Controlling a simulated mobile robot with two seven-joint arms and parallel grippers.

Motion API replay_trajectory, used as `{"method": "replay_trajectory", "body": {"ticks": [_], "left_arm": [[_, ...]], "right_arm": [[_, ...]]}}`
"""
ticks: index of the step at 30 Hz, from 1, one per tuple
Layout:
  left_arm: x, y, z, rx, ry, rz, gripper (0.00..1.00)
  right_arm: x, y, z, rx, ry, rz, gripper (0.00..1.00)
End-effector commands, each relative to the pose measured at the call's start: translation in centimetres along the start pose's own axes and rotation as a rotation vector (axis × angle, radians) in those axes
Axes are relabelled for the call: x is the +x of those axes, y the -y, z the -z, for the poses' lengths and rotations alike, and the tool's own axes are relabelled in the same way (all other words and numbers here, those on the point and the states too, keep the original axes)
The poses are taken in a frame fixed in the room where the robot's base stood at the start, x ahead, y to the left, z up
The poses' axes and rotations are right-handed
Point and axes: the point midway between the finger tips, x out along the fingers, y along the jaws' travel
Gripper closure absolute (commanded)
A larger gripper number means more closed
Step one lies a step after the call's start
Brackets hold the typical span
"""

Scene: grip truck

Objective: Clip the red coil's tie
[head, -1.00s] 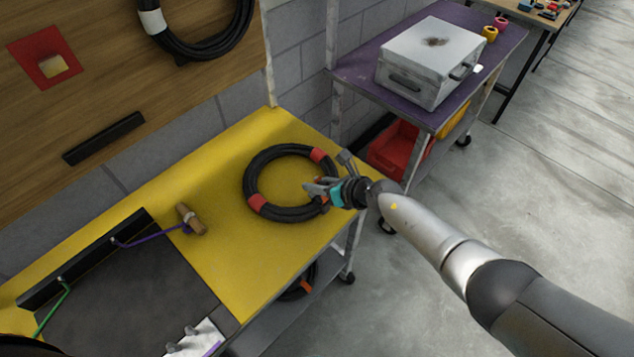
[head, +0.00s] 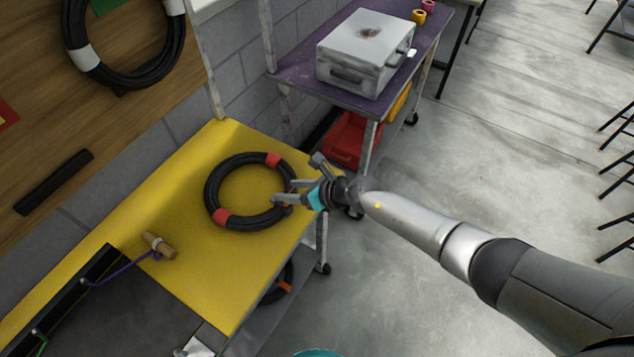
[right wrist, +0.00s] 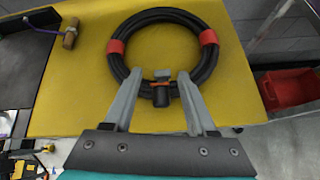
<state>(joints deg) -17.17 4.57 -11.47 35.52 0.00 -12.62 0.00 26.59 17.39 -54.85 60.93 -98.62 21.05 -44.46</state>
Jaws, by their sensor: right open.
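A black cable coil with red bands (head: 212,180) lies flat on the yellow table top (head: 192,262). The coil also shows in the right wrist view (right wrist: 208,64), with a red band on each side and a dark block-like piece with an orange-red part (right wrist: 161,92) on its near edge. My right gripper (head: 280,192) is open at the coil's right side. In the right wrist view its two fingers (right wrist: 160,84) stand on either side of the dark piece, with a gap around it. My left gripper is out of view.
A wooden-handled tool (head: 160,244) on a purple cord lies left of the coil. A purple cart (head: 300,77) with a grey metal box (head: 345,75) stands behind. A red bin (head: 345,140) sits below it. Another coil hangs on the wooden board (head: 150,70).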

Motion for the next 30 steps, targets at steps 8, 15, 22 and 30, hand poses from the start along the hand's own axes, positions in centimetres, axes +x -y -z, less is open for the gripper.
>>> {"method": "replay_trajectory", "body": {"ticks": [8, 15, 22, 30], "left_arm": [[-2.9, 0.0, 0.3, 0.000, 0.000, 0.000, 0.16], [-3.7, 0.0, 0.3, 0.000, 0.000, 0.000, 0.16], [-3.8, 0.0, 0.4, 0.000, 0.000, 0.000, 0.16], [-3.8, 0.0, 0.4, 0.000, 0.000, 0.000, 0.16]], "right_arm": [[-5.6, 0.0, 0.0, -0.001, -0.003, 0.000, 0.43], [-8.5, 0.0, 0.0, 0.001, -0.002, 0.000, 0.43], [-9.3, 0.0, 0.1, 0.002, -0.002, -0.001, 0.43], [-9.2, 0.0, 0.1, 0.001, -0.001, -0.001, 0.43]]}}
